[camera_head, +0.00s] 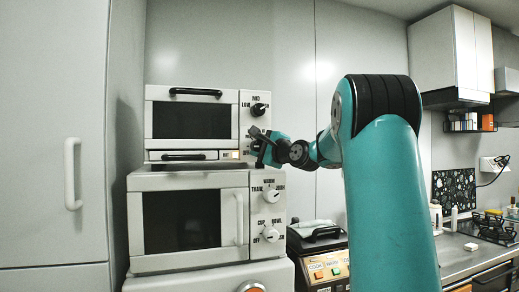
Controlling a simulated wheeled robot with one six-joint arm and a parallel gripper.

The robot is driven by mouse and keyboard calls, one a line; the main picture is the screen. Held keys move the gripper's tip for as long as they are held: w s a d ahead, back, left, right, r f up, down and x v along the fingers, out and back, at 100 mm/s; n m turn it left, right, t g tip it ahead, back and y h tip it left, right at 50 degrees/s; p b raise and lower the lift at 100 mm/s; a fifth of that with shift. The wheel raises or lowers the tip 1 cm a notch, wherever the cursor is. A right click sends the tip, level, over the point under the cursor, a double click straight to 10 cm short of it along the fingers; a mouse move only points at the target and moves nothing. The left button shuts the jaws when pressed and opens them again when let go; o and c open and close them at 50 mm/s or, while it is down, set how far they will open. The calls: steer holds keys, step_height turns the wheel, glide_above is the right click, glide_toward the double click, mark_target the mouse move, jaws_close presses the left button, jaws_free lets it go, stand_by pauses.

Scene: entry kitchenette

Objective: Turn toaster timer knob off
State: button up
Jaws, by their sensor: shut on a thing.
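The toaster oven (192,119) is the upper white appliance, with a dark window and a black top handle. Its upper black knob (258,109) sits under the labels LOW and MID and is free of my gripper. My gripper (256,137) is at the lower part of the toaster's right control panel, below that knob. It is shut on the lower knob there, which looks like the timer knob. The fingers and wrist hide that knob, so its pointer and setting cannot be read.
A microwave (190,219) with two white knobs and a vertical handle stands directly under the toaster. A panini-style grill (318,239) stands to its right, near my arm. A tall cabinet (60,150) borders the left. A counter with a stove (489,227) lies far right.

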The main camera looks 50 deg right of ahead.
steer(key=shift+n, duration=0.4)
steer(key=o, duration=0.9)
steer(key=b+v, duration=0.2)
steer(key=v, duration=0.6)
steer(key=b+v, duration=0.3)
steer(key=v, duration=0.6)
steer(key=shift+s+r+b, duration=0.2)
steer(key=shift+s+b, duration=0.05)
steer(key=shift+b, duration=0.1)
